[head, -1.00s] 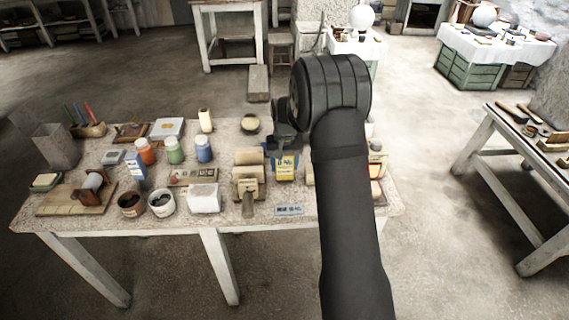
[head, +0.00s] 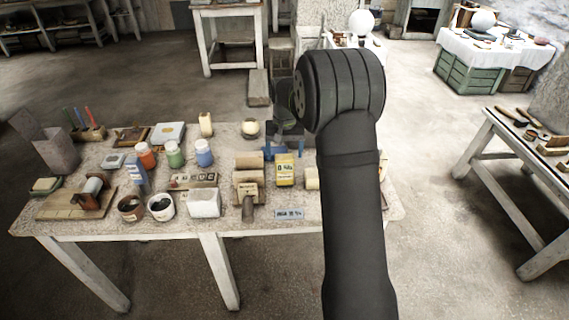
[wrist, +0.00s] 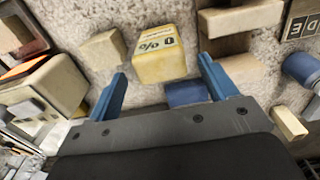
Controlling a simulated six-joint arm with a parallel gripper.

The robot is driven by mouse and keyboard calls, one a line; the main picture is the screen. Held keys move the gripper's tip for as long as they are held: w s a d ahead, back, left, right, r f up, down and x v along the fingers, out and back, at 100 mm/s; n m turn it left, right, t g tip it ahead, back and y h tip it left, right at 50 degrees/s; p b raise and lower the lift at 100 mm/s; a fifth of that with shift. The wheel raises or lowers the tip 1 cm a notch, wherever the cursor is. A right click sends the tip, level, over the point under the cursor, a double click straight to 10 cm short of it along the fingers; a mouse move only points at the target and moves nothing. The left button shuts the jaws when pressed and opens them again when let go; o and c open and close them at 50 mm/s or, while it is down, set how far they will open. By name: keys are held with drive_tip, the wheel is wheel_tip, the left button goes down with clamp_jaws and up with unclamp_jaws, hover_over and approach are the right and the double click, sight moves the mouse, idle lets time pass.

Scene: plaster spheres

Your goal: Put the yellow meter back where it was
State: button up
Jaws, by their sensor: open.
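The yellow meter (head: 286,170) stands on the work table between beige blocks, with dark markings on its face. In the wrist view the yellow meter (wrist: 160,62) lies just beyond the gap between my two blue fingers. My gripper (wrist: 162,70) is open, with nothing held between its fingers. A small blue block (wrist: 187,93) shows between the fingers, close to the meter.
Beige blocks flank the meter on the left (head: 249,188) and right (head: 312,178). A white block (head: 204,203), a label plate (head: 290,214) and paint bottles (head: 204,153) stand nearby. Another table (head: 540,160) is at the right.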

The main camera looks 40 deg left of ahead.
sight(285, 156)
wheel_tip(285, 156, up, 5)
drive_tip(key=shift+f, duration=0.1)
drive_tip(key=shift+f, duration=0.1)
idle(0.3)
wheel_tip(285, 156, down, 12)
drive_tip(key=shift+f, duration=0.1)
wheel_tip(285, 156, up, 3)
drive_tip(key=shift+f, duration=0.1)
drive_tip(key=shift+r, duration=0.6)
drive_tip(key=o, duration=0.5)
